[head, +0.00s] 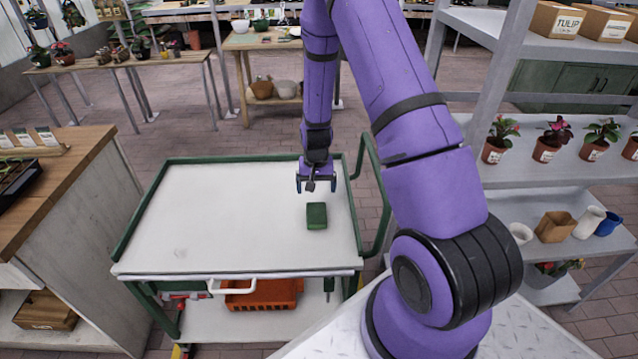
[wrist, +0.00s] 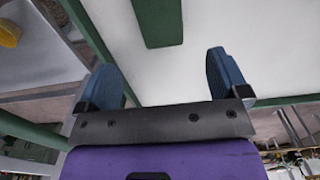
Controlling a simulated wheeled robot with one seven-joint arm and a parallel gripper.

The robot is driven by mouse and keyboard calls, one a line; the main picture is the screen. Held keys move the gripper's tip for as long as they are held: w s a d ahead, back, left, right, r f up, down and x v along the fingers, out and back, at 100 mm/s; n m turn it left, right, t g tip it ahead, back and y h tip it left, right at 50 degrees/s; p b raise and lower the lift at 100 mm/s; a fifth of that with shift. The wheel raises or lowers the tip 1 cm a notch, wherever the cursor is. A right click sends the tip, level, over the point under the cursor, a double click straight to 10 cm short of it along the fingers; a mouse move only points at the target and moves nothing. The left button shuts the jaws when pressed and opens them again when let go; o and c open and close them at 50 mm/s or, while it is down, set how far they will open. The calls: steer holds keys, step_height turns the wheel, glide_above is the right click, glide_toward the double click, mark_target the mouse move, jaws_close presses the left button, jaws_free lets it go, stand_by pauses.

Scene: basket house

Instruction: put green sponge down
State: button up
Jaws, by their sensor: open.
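The green sponge (head: 316,216) is a small dark green block lying on the white top of the cart (head: 230,210), toward its right side. It also shows at the top of the wrist view (wrist: 158,20), partly cut off by the frame edge. My gripper (head: 316,186) is above the cart top, just behind the sponge in the head view, and apart from it. In the wrist view its two blue fingers (wrist: 168,78) are spread wide with nothing between them.
The cart has a raised green rim and a green handle (head: 375,190) on the right. Its top is otherwise clear. An orange crate (head: 265,296) sits below. A wooden counter (head: 70,180) stands left, and shelves with potted flowers (head: 545,150) stand right.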

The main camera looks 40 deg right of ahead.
steer(key=s+a+r+n+t, duration=0.15)
steer(key=a+r, duration=0.25)
steer(key=r, duration=1)
steer(key=s+a+r+n+t, duration=0.1)
steer(key=s+a+r+n, duration=0.15)
steer(key=r, duration=1.05)
steer(key=s+a+r+n+t, duration=0.1)
steer(key=s+a+r, duration=0.2)
steer(key=s+r, duration=0.5)
steer(key=s+a+r+n+t, duration=0.1)
steer(key=s+a+r, duration=0.2)
steer(key=s+r, duration=0.5)
steer(key=s, duration=0.6)
steer(key=shift+s+a+n+t, duration=0.3)
steer(key=shift+n+t, duration=0.05)
steer(key=shift+n, duration=0.05)
steer(key=shift+o, duration=0.6)
steer(key=shift+w, duration=0.1)
